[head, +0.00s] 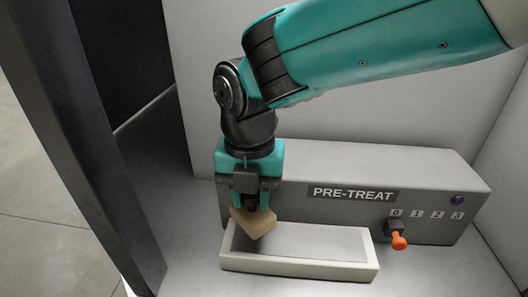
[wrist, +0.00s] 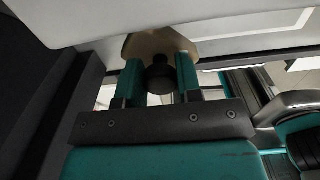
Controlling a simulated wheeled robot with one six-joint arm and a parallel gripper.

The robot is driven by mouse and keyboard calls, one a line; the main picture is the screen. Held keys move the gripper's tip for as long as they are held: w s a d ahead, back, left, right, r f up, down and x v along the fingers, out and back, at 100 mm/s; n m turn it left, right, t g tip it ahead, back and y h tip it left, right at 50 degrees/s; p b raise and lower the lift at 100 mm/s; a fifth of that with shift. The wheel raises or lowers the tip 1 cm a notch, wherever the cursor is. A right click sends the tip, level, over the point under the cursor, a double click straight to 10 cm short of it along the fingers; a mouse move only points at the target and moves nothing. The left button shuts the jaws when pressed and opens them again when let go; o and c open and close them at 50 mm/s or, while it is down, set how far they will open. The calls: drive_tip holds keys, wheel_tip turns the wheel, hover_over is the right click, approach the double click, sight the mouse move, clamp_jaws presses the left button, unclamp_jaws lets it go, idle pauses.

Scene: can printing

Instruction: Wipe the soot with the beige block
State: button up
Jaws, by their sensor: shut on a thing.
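The beige block (head: 256,224) is held in my gripper (head: 252,200), tilted, above the left end of a pale tray in the head view. In the wrist view the beige block (wrist: 160,44) shows beyond the two teal fingers of my gripper (wrist: 160,75), with a dark round knob between the fingers. My gripper is shut on this knob. I cannot tell whether the block touches the tray's rim. No soot can be made out in either view.
The pale tray (head: 300,271) stands before a grey box labelled PRE-TREAT (head: 440,185). The box carries an orange-tipped lever (head: 399,242), numbers 0 to 3 and a dark blue button (head: 457,200). A dark post (head: 85,140) stands at the left.

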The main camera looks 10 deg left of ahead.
drive_tip(key=shift+r+p, duration=1.15)
drive_tip(key=shift+r, duration=0.55)
drive_tip(key=shift+f, duration=0.15)
